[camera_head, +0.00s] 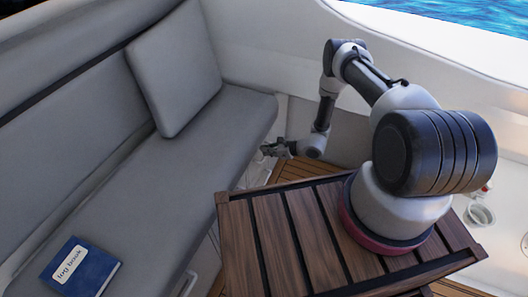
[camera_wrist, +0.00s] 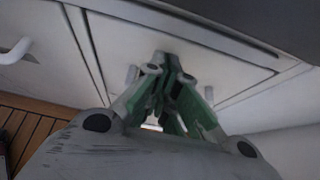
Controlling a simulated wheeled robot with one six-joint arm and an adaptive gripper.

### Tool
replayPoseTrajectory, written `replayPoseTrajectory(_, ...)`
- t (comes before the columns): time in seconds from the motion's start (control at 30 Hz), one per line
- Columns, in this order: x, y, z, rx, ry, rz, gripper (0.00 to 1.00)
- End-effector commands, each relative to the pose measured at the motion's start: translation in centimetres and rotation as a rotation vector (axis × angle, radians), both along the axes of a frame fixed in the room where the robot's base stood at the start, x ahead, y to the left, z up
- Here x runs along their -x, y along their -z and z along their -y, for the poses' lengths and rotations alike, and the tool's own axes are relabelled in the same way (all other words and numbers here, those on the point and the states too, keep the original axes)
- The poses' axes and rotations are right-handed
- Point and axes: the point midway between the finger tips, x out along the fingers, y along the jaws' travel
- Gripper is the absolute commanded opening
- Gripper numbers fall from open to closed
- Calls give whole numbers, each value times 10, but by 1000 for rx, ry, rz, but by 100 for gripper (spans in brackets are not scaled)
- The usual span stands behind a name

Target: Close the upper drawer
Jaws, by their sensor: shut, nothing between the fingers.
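A white drawer front (camera_wrist: 225,58) lies just under the seat edge in the wrist view, and I take it for the upper drawer. A dark gap runs along its upper edge; I cannot tell how far it stands out. Pale handle parts (camera_wrist: 131,74) show on either side of my fingers. My gripper (camera_wrist: 172,62) is shut and empty, with its fingertips in front of the drawer front; contact is unclear. In the head view my gripper (camera_head: 268,150) is by the far end of the bench front, and the drawer is mostly hidden there.
A grey cushioned bench (camera_head: 150,190) runs along the left, with a blue log book (camera_head: 80,270) and a back cushion (camera_head: 175,70). Another handle (camera_wrist: 15,50) shows at left in the wrist view. Wooden floor (camera_wrist: 38,130) lies below. A cup (camera_head: 480,214) stands at right.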

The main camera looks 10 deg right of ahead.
Motion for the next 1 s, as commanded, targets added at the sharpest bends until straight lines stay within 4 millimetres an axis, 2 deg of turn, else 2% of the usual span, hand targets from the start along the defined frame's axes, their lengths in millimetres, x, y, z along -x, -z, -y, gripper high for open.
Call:
replayPoseTrajectory(0.07, 3, 1, 15, 0, 3, -4, 0)
replayPoseTrajectory(0.3, 34, -29, 57, 0, 2, -5, 0)
replayPoseTrajectory(0.5, 50, -44, 79, 1, 0, -6, 0)
replayPoseTrajectory(0.87, 60, -48, 84, 0, -20, -12, 0)
replayPoseTrajectory(0.97, 82, -48, 77, -6, -92, -29, 0)
replayPoseTrajectory(1.0, 96, -49, 73, -13, -128, -42, 0)
